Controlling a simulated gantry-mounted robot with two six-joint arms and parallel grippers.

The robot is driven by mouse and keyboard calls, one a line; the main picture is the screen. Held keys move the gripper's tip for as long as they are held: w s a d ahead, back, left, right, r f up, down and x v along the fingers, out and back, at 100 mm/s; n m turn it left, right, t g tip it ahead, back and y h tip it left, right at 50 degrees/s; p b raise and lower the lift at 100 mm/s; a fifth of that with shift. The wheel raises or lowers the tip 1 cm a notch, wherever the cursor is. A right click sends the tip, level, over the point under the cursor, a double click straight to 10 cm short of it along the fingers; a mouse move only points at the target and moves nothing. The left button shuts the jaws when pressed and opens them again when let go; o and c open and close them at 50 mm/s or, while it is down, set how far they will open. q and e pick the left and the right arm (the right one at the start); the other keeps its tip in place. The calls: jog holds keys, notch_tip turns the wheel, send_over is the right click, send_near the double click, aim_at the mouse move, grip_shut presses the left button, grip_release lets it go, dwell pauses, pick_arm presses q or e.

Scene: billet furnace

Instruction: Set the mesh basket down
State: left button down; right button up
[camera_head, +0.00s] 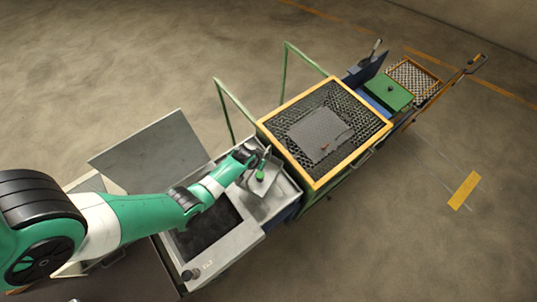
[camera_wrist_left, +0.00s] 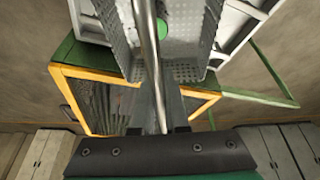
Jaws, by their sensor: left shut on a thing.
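My left gripper (camera_head: 262,160) is shut on the rod-like handle (camera_wrist_left: 150,60) of the mesh basket. The basket (camera_wrist_left: 190,72) is a small grey perforated metal box, seen close up in the left wrist view. In the head view the basket (camera_head: 268,182) is just below the gripper, partly hidden by it, over the grey open-topped unit. A green round piece (camera_wrist_left: 162,28) shows at the basket; it also shows in the head view (camera_head: 260,175). I cannot tell whether the basket touches anything below. My right gripper is not in view.
An orange-framed mesh-topped cart (camera_head: 267,126) stands right of the gripper, with a grey perforated plate (camera_head: 318,134) on it. A dark opening (camera_head: 200,232) and a raised grey lid (camera_head: 150,155) are at lower left. Green rails (camera_head: 226,108) rise behind. A green box (camera_head: 388,94) stands farther right.

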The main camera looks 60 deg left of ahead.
pick_arm(q)
jog(key=shift+s+a+f, duration=0.1)
jog(key=shift+f, duration=0.55)
jog(key=shift+r, duration=0.1)
jog(key=c, duration=1.3)
grip_release()
jog(key=o, duration=0.4)
